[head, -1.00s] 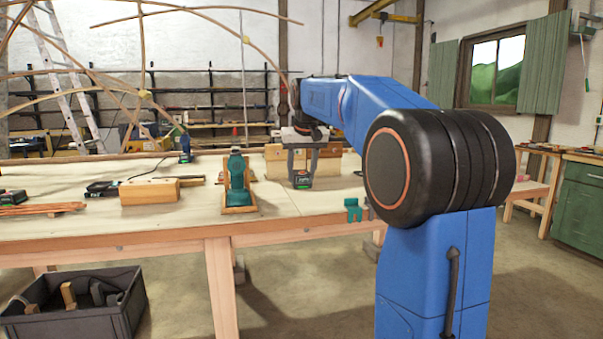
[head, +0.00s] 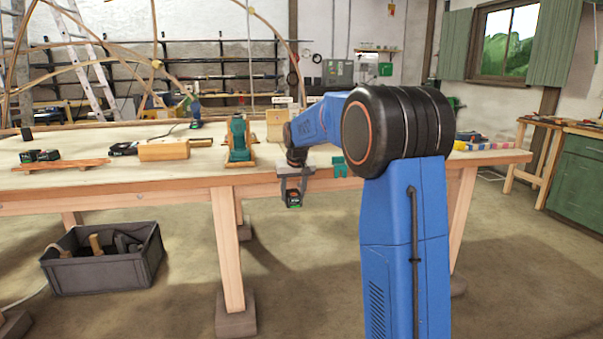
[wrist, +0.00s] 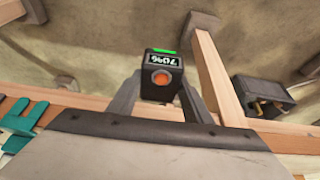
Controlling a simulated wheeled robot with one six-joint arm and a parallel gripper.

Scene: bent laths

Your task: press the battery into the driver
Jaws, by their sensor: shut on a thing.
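The battery (head: 293,200) is a black block with a green stripe. My gripper (head: 294,184) is shut on it and holds it in front of the table's front edge, over the floor. In the wrist view the battery (wrist: 160,64) sits between the fingers, showing an upside-down 70% display, a green bar and an orange round spot. The teal driver (head: 238,138) stands in a wooden cradle (head: 239,160) on the table, left of and behind my gripper. The driver is not recognisable in the wrist view.
The table (head: 150,183) carries a wooden block (head: 164,151), a charger (head: 123,148) and other dark packs (head: 40,155) to the left. A teal bracket (head: 340,167) is at the front edge, right of my gripper. A dark crate (head: 104,270) stands on the floor.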

